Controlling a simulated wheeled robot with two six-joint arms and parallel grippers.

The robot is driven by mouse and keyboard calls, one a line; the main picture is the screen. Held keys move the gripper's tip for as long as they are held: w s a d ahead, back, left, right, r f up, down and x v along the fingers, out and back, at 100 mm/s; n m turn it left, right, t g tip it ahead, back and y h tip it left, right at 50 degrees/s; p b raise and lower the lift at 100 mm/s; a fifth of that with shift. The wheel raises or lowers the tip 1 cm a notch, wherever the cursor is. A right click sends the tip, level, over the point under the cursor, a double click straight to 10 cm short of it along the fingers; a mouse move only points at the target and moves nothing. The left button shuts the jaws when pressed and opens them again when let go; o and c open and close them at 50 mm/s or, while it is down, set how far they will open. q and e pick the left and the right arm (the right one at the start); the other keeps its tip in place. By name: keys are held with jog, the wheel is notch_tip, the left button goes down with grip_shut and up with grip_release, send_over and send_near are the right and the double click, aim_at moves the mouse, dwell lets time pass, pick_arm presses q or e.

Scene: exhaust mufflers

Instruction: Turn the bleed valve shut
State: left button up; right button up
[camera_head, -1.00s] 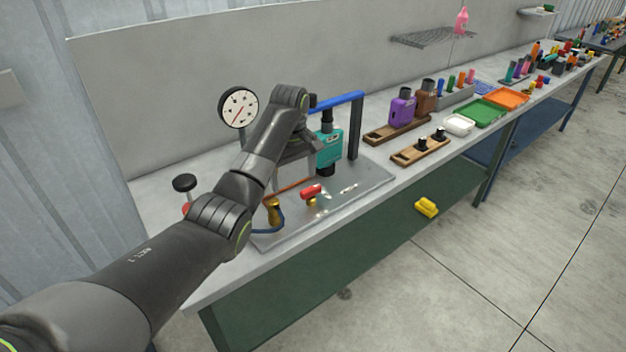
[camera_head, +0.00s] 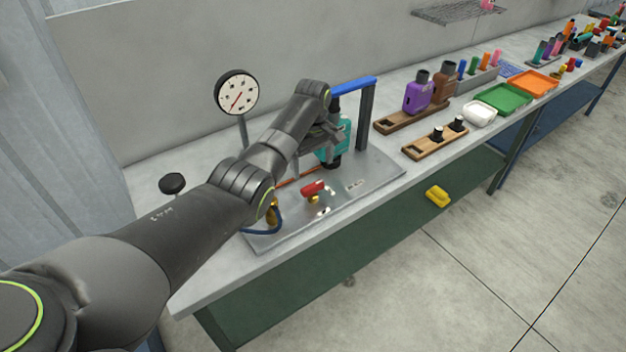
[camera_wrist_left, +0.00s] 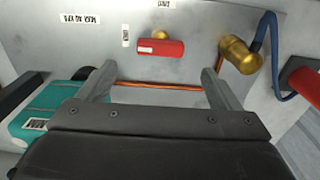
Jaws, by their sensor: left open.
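A red-handled valve (camera_head: 314,188) with a brass body stands on the grey metal plate (camera_head: 375,182). In the left wrist view its red handle (camera_wrist_left: 161,49) lies sideways, ahead of and between the finger directions. My left gripper (camera_wrist_left: 158,80) is open and empty, with its fingers apart from the handle. In the head view the left gripper is partly hidden by my arm, beside the teal muffler (camera_head: 345,138). A second red handle (camera_wrist_left: 304,83) shows at the right edge of the wrist view. I cannot tell from the unreadable labels which is the bleed valve.
A brass fitting (camera_wrist_left: 239,55) with a blue hose (camera_wrist_left: 272,55) stands right of the red handle. An orange pipe (camera_wrist_left: 160,86) crosses the plate. A dial gauge (camera_head: 236,92) and a blue-topped frame (camera_head: 367,115) rise near my arm. A yellow object (camera_head: 437,196) is at the bench front.

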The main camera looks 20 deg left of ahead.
aim_at(313, 185)
pick_arm(q)
notch_tip(313, 185, down, 4)
jog(key=shift+r, duration=0.2)
notch_tip(313, 185, down, 2)
jog(key=shift+s+f+b, duration=0.1)
jog(key=shift+f+b, duration=0.05)
jog(key=shift+b, duration=0.25)
jog(key=shift+f, duration=0.85)
pick_arm(e)
jog(key=shift+w+f, duration=0.6)
jog(key=shift+w, duration=0.2)
pick_arm(q)
jog(key=shift+c, duration=0.2)
jog(key=c, duration=0.9)
pick_arm(e)
jog(key=shift+w, duration=0.25)
